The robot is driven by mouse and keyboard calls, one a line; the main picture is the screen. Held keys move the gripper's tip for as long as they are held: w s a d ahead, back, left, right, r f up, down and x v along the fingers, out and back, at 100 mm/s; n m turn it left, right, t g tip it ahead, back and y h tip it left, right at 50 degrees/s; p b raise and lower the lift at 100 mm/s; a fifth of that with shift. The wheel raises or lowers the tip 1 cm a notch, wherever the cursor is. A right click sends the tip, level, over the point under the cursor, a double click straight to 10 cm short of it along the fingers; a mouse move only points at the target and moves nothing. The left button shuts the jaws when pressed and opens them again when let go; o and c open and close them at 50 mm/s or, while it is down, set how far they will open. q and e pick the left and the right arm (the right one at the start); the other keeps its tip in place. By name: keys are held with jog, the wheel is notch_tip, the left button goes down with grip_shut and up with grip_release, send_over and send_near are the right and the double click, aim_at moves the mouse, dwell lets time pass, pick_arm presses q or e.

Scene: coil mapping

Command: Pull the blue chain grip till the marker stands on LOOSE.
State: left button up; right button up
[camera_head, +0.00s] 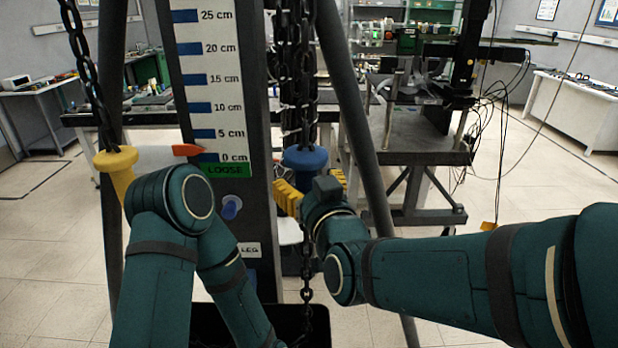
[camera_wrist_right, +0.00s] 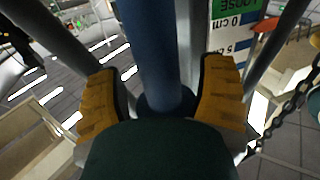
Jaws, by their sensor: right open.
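The blue chain grip (camera_head: 305,158) hangs on a dark chain right of the scale board. My right gripper (camera_head: 311,189) is just below its flange, with yellow fingers on both sides. In the right wrist view the blue grip (camera_wrist_right: 150,45) stands between the open fingers, with a gap visible beside it. The orange-tipped marker (camera_head: 187,150) points at the scale slightly above 0 cm. The green LOOSE label (camera_head: 226,170) is just below 0 cm, under the marker tip. My left arm bends in front of the frame; its gripper is out of view.
A yellow chain grip (camera_head: 116,160) hangs on the left chain, partly behind my left arm. Dark frame legs (camera_head: 352,110) slope down beside the chains. A blue peg (camera_head: 231,206) sits on the post. A dark bin (camera_head: 210,322) is below, under the chain.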

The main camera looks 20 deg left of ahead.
jog(key=shift+w+a, duration=0.35)
jog(key=shift+w, duration=0.15)
grip_shut()
jog(key=shift+f, duration=0.1)
